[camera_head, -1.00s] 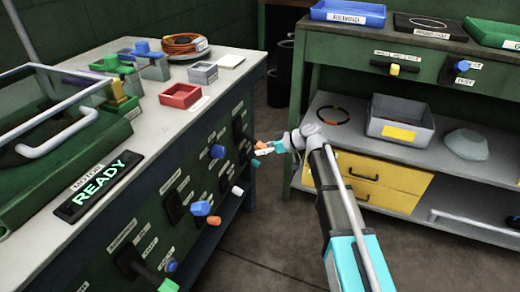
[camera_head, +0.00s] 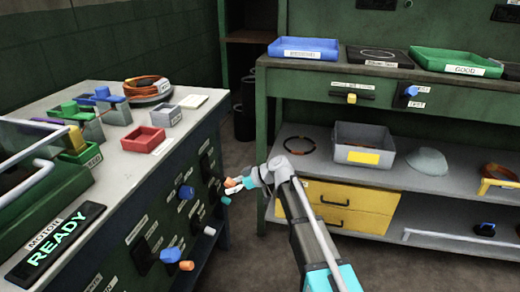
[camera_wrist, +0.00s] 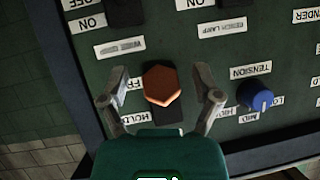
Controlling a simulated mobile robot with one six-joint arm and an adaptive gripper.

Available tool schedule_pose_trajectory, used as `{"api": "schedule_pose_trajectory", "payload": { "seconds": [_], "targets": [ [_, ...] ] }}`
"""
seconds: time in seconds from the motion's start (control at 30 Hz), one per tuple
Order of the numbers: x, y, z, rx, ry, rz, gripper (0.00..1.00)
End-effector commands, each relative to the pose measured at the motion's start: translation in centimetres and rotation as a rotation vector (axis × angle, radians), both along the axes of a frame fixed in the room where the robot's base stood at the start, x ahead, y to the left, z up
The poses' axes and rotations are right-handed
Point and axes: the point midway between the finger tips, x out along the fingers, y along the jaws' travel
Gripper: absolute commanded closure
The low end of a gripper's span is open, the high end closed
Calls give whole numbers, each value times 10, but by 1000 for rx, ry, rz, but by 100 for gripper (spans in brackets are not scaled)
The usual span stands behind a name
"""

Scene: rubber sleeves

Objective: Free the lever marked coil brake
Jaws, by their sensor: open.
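An orange six-sided knob (camera_wrist: 161,84) on a dark lever stands on the green panel (camera_wrist: 250,55) in the wrist view. The words near it are upside down: HOLD shows at its lower left, and another word beside it is partly covered. I cannot read a coil brake label; any plate below the knob is hidden by my gripper's body. My gripper (camera_wrist: 162,86) is open, with one finger on each side of the knob and gaps showing. In the head view my gripper (camera_head: 236,187) is at the right part of the bench's front panel.
A blue knob (camera_wrist: 254,96) marked TENSION is just right of my gripper. Other levers and knobs, such as a blue one (camera_head: 186,192) and a white one (camera_head: 209,231), stick out of the panel. A READY sign (camera_head: 55,243) lies on the bench. A shelf bench (camera_head: 390,210) stands right.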

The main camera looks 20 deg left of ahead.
Motion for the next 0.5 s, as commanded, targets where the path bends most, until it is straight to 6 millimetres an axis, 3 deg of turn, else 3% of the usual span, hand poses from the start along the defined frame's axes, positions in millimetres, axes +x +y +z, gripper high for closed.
{"api": "schedule_pose_trajectory", "payload": {
  "seconds": [0.17, 0.27, 0.37, 0.5],
  "targets": [
    [-1, -6, -1, -14, 10, -10, 19],
    [-2, -21, -5, -48, 32, -36, 19],
    [-4, -46, -11, -110, 71, -84, 19],
    [-11, -101, -25, -239, 160, -199, 19]
  ]
}}
